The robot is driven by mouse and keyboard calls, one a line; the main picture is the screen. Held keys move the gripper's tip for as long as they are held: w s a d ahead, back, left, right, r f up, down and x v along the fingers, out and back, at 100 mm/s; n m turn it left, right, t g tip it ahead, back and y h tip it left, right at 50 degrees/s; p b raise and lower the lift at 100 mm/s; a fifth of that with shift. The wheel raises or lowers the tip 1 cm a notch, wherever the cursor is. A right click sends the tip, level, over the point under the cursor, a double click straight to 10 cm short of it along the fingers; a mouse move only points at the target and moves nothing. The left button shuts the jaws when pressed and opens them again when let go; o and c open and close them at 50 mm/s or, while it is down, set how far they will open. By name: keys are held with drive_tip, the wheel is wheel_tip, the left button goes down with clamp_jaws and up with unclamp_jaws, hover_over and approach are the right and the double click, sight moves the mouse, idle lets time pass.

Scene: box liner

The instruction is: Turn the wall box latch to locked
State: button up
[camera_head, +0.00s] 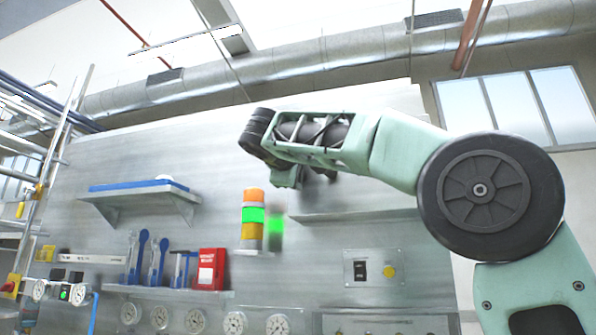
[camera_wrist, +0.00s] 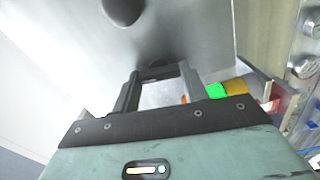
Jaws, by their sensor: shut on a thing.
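My gripper (camera_wrist: 157,74) shows in the wrist view with its two dark fingers reaching to the pale metal wall. It is shut on a small dark piece (camera_wrist: 158,72) between the fingertips. This piece may be the latch, but its shape and turn angle cannot be made out. A dark rounded thing (camera_wrist: 122,9) is at the top of that view, apart from the fingers. In the head view my arm hides most of the gripper and the spot it touches. I cannot clearly make out the wall box or its locked mark in either view.
A lit stack light (camera_head: 253,218) stands below left of my arm; it also shows in the wrist view (camera_wrist: 217,91). A shelf (camera_head: 350,215) runs below right. A panel with a black switch and yellow button (camera_head: 375,272) is lower. A red box (camera_head: 209,269) and gauges are lower left.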

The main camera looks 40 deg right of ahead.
drive_tip(key=shift+n, duration=1)
drive_tip(key=shift+a, duration=0.1)
drive_tip(key=o, duration=1)
drive_tip(key=b+v, duration=0.2)
drive_tip(key=v, duration=1.5)
drive_tip(key=shift+s+a+f, duration=0.1)
drive_tip(key=shift+a, duration=0.05)
